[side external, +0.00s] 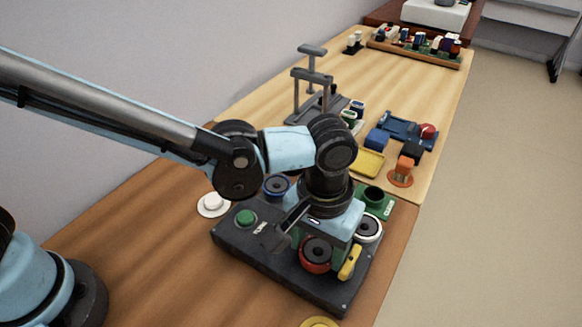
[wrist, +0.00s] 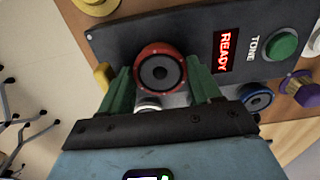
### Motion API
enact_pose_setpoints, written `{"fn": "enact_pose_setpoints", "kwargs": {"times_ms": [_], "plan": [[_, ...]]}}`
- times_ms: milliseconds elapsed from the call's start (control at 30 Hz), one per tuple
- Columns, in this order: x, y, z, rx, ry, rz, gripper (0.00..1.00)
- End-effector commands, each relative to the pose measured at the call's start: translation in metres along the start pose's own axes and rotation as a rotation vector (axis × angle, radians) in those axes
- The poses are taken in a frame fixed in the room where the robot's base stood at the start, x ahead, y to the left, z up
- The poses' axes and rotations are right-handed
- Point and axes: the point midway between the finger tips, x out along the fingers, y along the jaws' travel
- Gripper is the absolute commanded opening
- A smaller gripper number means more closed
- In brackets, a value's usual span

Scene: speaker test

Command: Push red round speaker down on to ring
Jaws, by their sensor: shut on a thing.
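The red round speaker (side external: 317,254) has a red rim and a dark cone. It is at the front part of the black test board (side external: 245,258). In the wrist view the speaker (wrist: 160,68) sits between the green fingers of my gripper (wrist: 160,84), which is shut on it. In the side view my gripper (side external: 314,243) points down over the board, and its body covers part of the speaker's far side. No ring shows under the speaker, and I cannot tell whether the speaker touches one.
The board has a green button (side external: 245,217) and a lit READY display (wrist: 226,52). A yellow lever (side external: 350,262) and a white-rimmed round part (side external: 368,228) are close to my gripper. A blue-rimmed one (side external: 277,187) is behind. Fixtures and a blue tray (side external: 400,130) stand farther back.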

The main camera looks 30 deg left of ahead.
Motion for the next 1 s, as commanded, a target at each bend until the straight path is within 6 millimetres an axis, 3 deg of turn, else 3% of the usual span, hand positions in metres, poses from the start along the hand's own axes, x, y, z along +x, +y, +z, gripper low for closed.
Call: {"fn": "enact_pose_setpoints", "kwargs": {"times_ms": [100, 133, 300, 1000], "plan": [[0.0002, 0.0000, 0.0000, 0.000, 0.000, 0.000, 0.36], [0.0002, 0.0000, 0.0000, 0.000, 0.000, 0.000, 0.66], [0.0002, 0.0005, 0.0000, 0.000, 0.000, 0.001, 0.92], [0.0004, 0.0042, 0.0012, 0.005, 0.000, 0.008, 0.93]]}}
